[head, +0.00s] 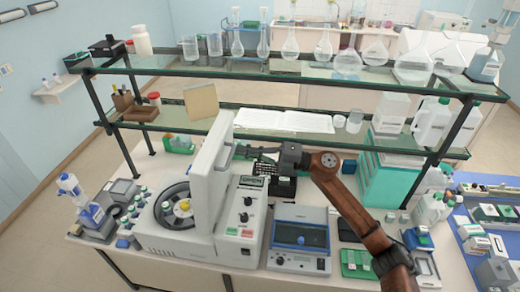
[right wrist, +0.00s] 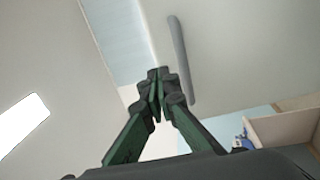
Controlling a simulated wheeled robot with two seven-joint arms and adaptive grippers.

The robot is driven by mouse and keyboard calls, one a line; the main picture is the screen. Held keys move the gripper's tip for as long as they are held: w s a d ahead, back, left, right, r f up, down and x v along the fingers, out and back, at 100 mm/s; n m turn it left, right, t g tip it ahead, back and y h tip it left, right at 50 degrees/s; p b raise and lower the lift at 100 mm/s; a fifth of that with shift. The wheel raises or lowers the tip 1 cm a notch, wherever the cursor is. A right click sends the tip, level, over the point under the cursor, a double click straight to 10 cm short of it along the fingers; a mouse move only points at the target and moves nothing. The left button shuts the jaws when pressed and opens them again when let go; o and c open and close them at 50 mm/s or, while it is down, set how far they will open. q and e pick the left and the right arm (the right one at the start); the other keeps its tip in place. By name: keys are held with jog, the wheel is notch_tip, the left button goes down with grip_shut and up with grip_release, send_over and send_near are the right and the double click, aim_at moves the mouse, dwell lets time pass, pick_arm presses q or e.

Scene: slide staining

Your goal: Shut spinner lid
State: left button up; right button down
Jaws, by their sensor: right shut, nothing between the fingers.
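The spinner (head: 165,238) is a white benchtop machine with a round rotor bowl (head: 178,207) on its left and a knobbed control panel (head: 243,212) on its right. Its lid (head: 208,172) stands open, raised upright beside the bowl. My right gripper (head: 240,150) reaches in from the right, by the upper right side of the lid. In the right wrist view its fingers (right wrist: 157,80) are shut and empty, close to a pale panel with a grey bar (right wrist: 181,58). I cannot tell whether the fingertips touch the lid. My left gripper is not in view.
A two-tier glass shelf (head: 290,70) with flasks and bottles spans the back of the bench. A blue-topped device (head: 298,238) stands right of the spinner, and a green rack (head: 357,263) lies farther right. Small bottles and a blue-labelled wash bottle (head: 90,212) crowd the left.

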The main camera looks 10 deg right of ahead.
aim_at(220, 147)
jog(key=p+x, duration=0.1)
jog(key=x, duration=0.2)
jog(key=shift+w+a+r, duration=0.1)
jog(key=shift+w+a, duration=0.05)
jog(key=shift+a, duration=0.25)
jog(key=shift+w+a+p, duration=0.1)
jog(key=shift+a+p, duration=0.25)
jog(key=shift+a, duration=0.05)
jog(key=shift+a, duration=0.1)
